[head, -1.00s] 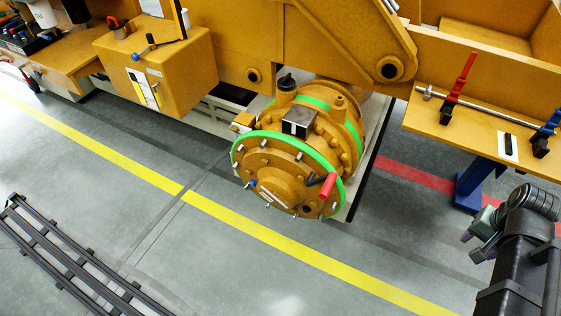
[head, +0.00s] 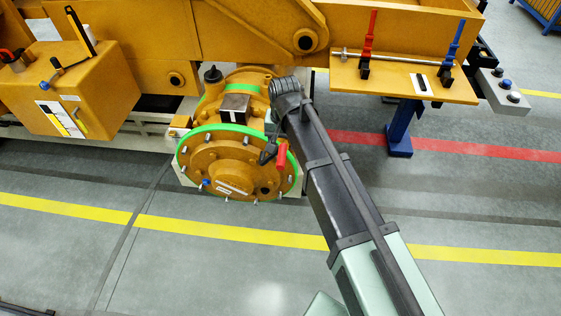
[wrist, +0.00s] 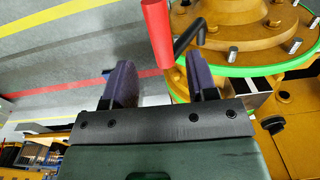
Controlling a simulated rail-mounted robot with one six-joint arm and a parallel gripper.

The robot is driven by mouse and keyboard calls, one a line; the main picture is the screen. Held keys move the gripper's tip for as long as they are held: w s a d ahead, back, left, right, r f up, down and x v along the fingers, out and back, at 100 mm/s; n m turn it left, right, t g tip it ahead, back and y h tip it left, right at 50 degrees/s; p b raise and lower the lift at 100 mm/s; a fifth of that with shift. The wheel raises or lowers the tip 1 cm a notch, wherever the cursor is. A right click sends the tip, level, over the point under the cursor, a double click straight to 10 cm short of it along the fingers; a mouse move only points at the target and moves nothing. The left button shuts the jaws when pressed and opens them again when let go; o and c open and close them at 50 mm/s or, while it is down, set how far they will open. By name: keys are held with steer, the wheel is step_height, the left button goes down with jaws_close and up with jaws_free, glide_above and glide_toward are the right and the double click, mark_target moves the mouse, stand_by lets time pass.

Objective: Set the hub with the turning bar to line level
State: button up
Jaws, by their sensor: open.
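The hub (head: 232,172) is a round orange-yellow flange with a green rim and several studs around its edge. A red handle (head: 282,155) on a dark crank sticks out at its right side. In the wrist view the red handle (wrist: 157,35) stands ahead of and between the fingers, and the hub (wrist: 225,25) fills the upper right. My gripper (wrist: 160,82) is open and empty, close to the handle; contact cannot be told. In the head view my arm partly hides my gripper (head: 268,148). A long silver bar (head: 395,56) lies across a shelf.
The shelf (head: 385,82) carries a red clamp (head: 368,45) and a blue clamp (head: 449,50) at the bar. A box (head: 85,100) hangs on the machine at left. The floor in front is clear, with a yellow line (head: 230,232).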

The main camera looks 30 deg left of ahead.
mark_target(282, 154)
step_height(282, 154, down, 6)
steer(key=b, duration=0.4)
steer(key=shift+a+r, duration=0.1)
steer(key=shift+r, duration=0.1)
steer(key=shift+r, duration=0.1)
jaws_close()
